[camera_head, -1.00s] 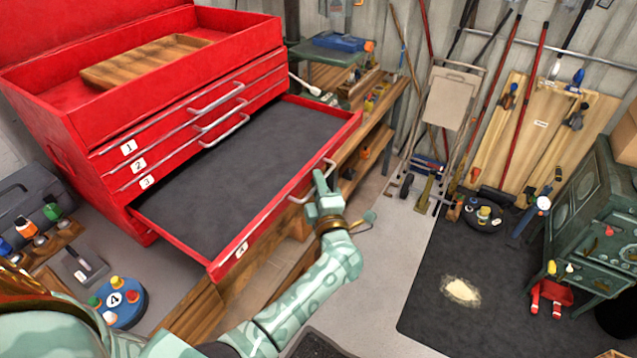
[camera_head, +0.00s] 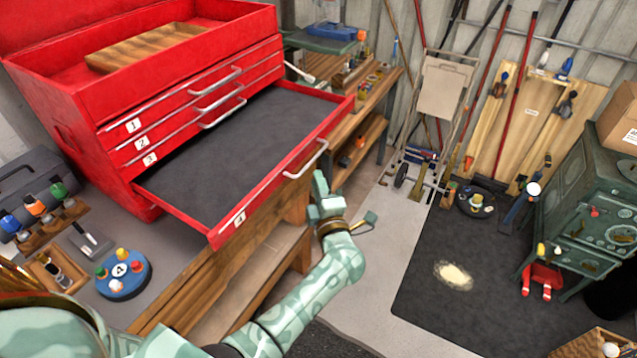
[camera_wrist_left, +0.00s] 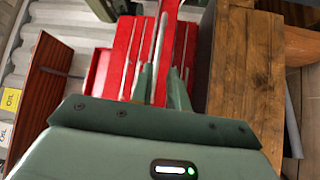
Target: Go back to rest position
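The red tool chest (camera_head: 60,110) stands at the left with its drawer 4 (camera_head: 245,130) pulled far out and its dark inside empty. The drawer's metal handle (camera_head: 306,161) is on the drawer's front. My left gripper (camera_head: 320,184) is just in front of and below that handle, apart from it. In the left wrist view its two fingers (camera_wrist_left: 162,72) stand apart with nothing held between them, and the red drawers (camera_wrist_left: 118,72) lie beyond. My right gripper is out of view.
A wooden tray (camera_head: 150,47) lies in the chest's open top. The wooden bench (camera_head: 185,310) runs under the chest and carries a blue round holder (camera_head: 123,273). A green stove (camera_head: 585,205) stands at the right. Grey floor (camera_head: 375,255) is free right of my arm.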

